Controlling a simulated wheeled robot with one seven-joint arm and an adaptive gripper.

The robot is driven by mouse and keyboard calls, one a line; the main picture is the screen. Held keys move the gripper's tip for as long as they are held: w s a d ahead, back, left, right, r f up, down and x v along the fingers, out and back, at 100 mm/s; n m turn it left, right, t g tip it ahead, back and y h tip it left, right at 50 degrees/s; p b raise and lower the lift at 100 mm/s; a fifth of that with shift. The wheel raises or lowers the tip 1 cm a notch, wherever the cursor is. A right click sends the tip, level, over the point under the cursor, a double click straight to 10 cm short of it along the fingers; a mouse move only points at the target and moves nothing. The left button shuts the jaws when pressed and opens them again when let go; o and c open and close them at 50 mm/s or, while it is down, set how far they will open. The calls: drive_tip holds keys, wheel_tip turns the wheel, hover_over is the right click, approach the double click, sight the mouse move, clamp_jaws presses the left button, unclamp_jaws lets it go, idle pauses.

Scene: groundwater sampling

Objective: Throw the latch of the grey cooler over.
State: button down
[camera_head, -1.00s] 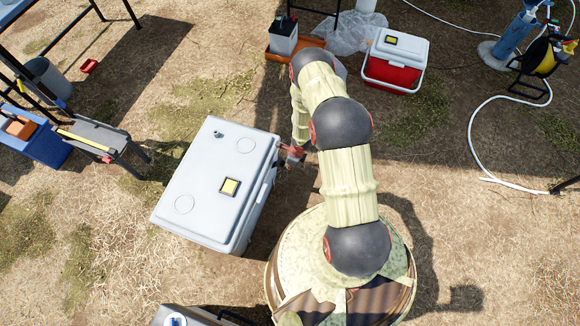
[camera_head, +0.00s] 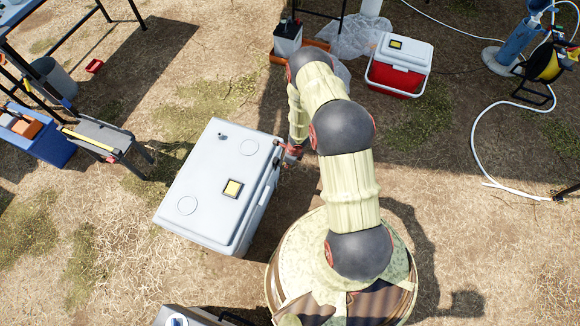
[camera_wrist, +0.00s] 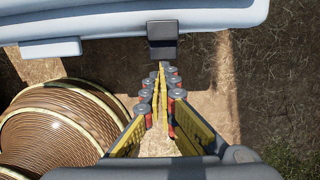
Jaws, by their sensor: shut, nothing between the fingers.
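The grey cooler (camera_head: 205,180) stands on the ground left of my arm, its lid down. In the wrist view its pale lid edge (camera_wrist: 240,12) crosses the top. The dark latch (camera_wrist: 162,38) hangs from that edge as a small block. My gripper (camera_wrist: 162,68) is shut and empty, its fingertips together just below the latch. I cannot tell whether they touch it. In the head view my gripper (camera_head: 284,148) is at the cooler's right edge, partly behind my arm. The latch cannot be made out there.
A red and white cooler (camera_head: 398,62) stands at the back right. A grey bench (camera_head: 98,138) and a blue crate (camera_head: 45,145) are at the left. A white hose (camera_head: 478,135) lies on the right. Bare dry ground lies in front of the cooler.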

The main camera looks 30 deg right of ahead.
drive_tip(key=shift+w+a+r, duration=0.5)
drive_tip(key=shift+w, duration=0.1)
drive_tip(key=shift+r+p, duration=0.15)
drive_tip(key=shift+p, duration=0.15)
